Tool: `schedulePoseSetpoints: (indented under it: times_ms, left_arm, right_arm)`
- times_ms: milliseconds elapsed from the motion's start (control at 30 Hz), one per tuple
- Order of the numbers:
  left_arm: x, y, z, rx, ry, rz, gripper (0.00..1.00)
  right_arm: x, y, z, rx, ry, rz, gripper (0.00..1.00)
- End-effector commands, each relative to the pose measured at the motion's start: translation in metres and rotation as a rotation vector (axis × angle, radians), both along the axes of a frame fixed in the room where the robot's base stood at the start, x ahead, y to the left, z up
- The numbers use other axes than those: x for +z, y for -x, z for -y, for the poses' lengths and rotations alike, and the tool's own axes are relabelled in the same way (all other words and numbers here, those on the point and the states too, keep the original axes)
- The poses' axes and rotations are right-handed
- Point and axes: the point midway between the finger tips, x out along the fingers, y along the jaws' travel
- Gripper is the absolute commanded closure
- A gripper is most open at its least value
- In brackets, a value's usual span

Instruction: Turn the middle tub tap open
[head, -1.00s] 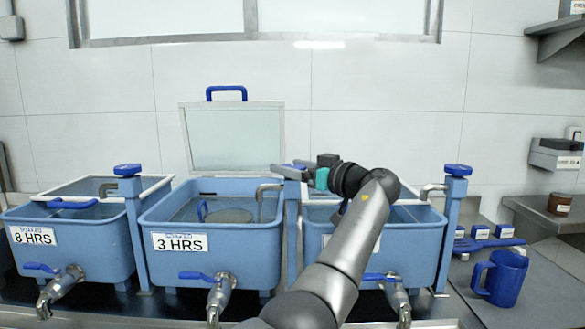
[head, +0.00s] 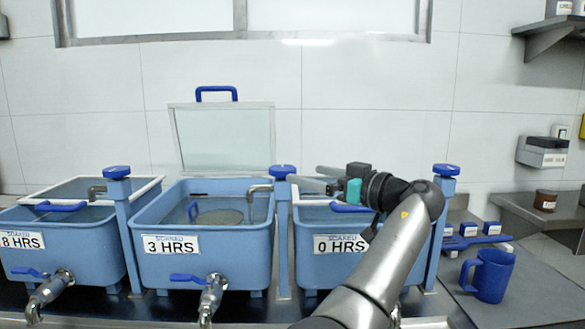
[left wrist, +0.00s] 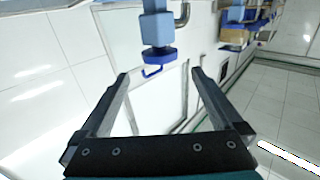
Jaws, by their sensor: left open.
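The middle tub (head: 207,262) is blue and labelled 3 HRS. At its back right corner a post carries a blue tap knob (head: 282,171), beside a grey spout (head: 260,190) over the tub. A drain valve with a blue lever (head: 188,277) is on its front. My left gripper (head: 309,177) is open and empty, just right of the knob, fingers pointing left towards it. In the left wrist view a blue knob (left wrist: 158,54) on a post lies ahead, beyond and between the fingertips (left wrist: 160,74). My right gripper is not in view.
The 8 HRS tub (head: 60,250) stands left, the 0 HRS tub (head: 318,263) right, partly behind my left arm. Each has a similar knob post. A raised glass lid (head: 222,140) is behind the middle tub. A blue mug (head: 488,275) stands on the right counter.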

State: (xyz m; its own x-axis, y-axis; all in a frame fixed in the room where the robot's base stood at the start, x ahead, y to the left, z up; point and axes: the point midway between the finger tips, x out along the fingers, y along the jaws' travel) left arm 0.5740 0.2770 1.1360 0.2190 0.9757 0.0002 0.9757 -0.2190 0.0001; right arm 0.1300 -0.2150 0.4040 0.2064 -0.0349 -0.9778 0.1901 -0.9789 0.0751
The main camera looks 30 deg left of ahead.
Motion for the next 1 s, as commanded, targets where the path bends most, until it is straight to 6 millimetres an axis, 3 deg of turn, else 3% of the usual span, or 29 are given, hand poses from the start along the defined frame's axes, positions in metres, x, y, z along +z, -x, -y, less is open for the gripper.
schedulePoseSetpoints:
  times_ms: [100,300,1000]
  left_arm:
    - [0.001,0.006,0.027,-0.002,0.0,0.0,0.0]
    - [0.001,0.012,0.053,0.0,-0.001,0.0,0.0]
    - [0.0,0.014,0.061,0.001,-0.001,0.001,0.0]
  right_arm:
    - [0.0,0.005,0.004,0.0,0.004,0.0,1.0]
    - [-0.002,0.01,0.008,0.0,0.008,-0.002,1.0]
    - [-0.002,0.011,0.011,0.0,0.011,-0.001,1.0]
